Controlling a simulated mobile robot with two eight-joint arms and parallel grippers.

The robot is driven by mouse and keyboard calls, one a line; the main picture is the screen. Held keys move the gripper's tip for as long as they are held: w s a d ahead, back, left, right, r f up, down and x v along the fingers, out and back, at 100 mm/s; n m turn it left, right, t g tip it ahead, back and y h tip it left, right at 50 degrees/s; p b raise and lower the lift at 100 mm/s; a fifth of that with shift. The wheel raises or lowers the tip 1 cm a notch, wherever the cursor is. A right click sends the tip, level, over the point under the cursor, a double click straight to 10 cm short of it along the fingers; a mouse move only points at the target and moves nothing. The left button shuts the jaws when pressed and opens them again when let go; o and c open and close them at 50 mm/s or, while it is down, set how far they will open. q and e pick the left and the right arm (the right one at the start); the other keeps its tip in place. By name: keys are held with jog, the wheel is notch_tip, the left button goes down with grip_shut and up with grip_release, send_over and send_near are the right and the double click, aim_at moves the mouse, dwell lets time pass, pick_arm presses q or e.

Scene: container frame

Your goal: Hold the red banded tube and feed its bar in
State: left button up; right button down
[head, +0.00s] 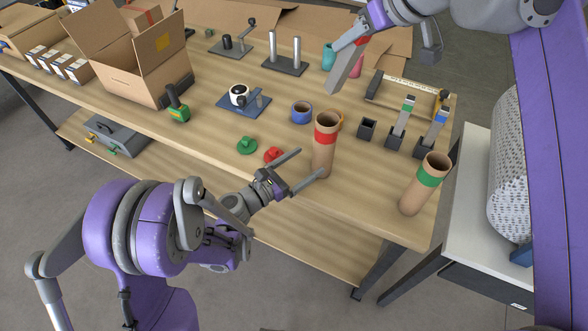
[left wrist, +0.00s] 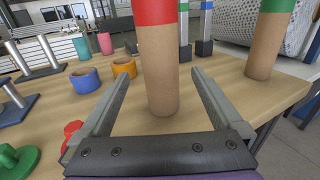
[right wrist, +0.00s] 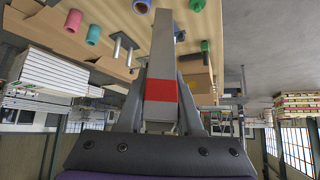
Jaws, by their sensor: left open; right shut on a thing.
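The red banded tube (head: 323,158), brown cardboard with an open top, stands upright near the table's front edge. My left gripper (head: 311,162) is open, its fingers on either side of the tube at its lower part. The left wrist view shows the tube (left wrist: 162,75) between the fingers, with a gap at least on the left. My right gripper (head: 367,28) is shut on a grey bar (head: 343,74) with a red band. It holds the bar tilted in the air, above and behind the tube. The bar (right wrist: 161,50) points away from the jaws in the right wrist view.
A green banded tube (head: 423,186) stands at right. Green and blue banded bars stand in black holders beside an empty holder (head: 367,128). A red cap (head: 272,156), green cap (head: 246,146) and blue ring (head: 301,112) lie nearby. A box (head: 140,65) stands at left.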

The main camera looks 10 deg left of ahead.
aim_at(325, 149)
pick_arm(q)
jog(key=x, duration=0.8)
jog(key=c, duration=1.5)
jog(key=shift+c, duration=0.2)
pick_arm(e)
jog(key=shift+w+a+f+m+g+h, duration=0.45)
jog(key=shift+w+a+f+h, duration=0.25)
jog(key=shift+w+f, duration=0.1)
jog(key=shift+w+a+f+m+g+h, duration=0.45)
jog(key=shift+w+a+f+h, duration=0.15)
jog(key=shift+w+f+h, duration=0.15)
jog(key=shift+w+a+f+m+g+h, duration=0.1)
jog(key=shift+w+f+m+g+h, duration=0.05)
jog(key=shift+f+m+h, duration=0.2)
jog(key=shift+w+a+f+m+g+h, duration=0.15)
jog(key=shift+f+m, duration=0.1)
jog(key=shift+f, duration=0.15)
jog(key=shift+d, duration=0.1)
